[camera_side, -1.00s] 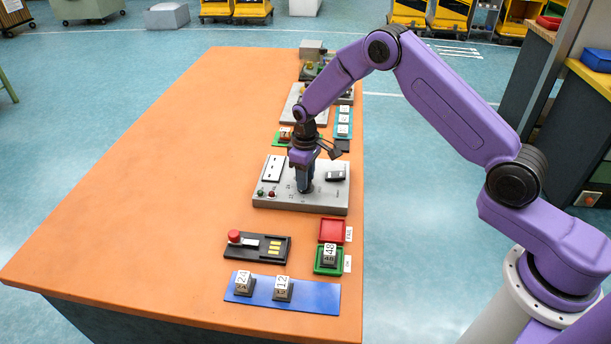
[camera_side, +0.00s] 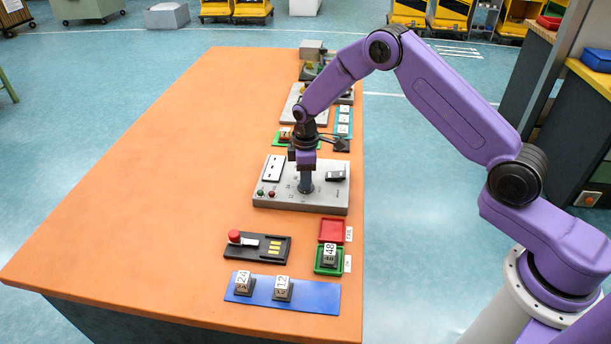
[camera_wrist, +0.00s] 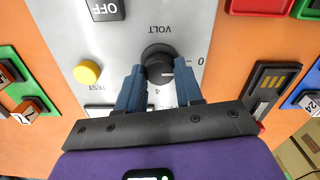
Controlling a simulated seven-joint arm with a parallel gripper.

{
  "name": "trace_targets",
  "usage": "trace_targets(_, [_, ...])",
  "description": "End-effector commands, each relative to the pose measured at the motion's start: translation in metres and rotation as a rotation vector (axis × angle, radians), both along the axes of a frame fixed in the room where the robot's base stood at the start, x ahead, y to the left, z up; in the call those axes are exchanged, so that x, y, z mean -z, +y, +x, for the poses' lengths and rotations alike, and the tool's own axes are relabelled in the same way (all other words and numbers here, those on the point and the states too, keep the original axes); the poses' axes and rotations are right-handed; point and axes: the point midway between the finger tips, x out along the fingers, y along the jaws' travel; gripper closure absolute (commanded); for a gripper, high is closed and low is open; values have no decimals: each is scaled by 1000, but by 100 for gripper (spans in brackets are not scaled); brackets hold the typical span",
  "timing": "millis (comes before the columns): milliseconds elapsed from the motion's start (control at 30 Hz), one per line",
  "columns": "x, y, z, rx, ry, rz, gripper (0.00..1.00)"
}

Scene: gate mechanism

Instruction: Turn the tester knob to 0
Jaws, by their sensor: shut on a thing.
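The grey tester box (camera_side: 322,202) stands near the right edge of the orange table. Its round black knob (camera_wrist: 158,58) shows in the wrist view, with VOLT printed above it and a 0 to its right. A short pale mark on the knob's lower right points roughly to the right, towards the 0 side. My gripper (camera_wrist: 159,68) points down, its two blue fingers shut on the knob from both sides.
A yellow TEST button (camera_wrist: 87,72) and an OFF switch (camera_wrist: 104,9) sit close to the knob. The table's left side is clear.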

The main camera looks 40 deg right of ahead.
Motion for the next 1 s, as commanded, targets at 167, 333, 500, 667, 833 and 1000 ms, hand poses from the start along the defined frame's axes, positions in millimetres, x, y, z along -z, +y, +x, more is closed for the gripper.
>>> trace_targets(167, [-1, 0, 1, -5, -2, 0, 95])
trace_targets(333, [-1, 0, 1, -4, -2, 0, 48])
trace_targets(500, [-1, 0, 0, -3, -2, 0, 39])
trace_targets(667, [-1, 0, 0, -2, -1, 0, 39])
trace_targets(833, [-14, 0, 1, -2, -5, 0, 39])
trace_targets(1000, [-45, 1, 2, -2, -7, 1, 39])
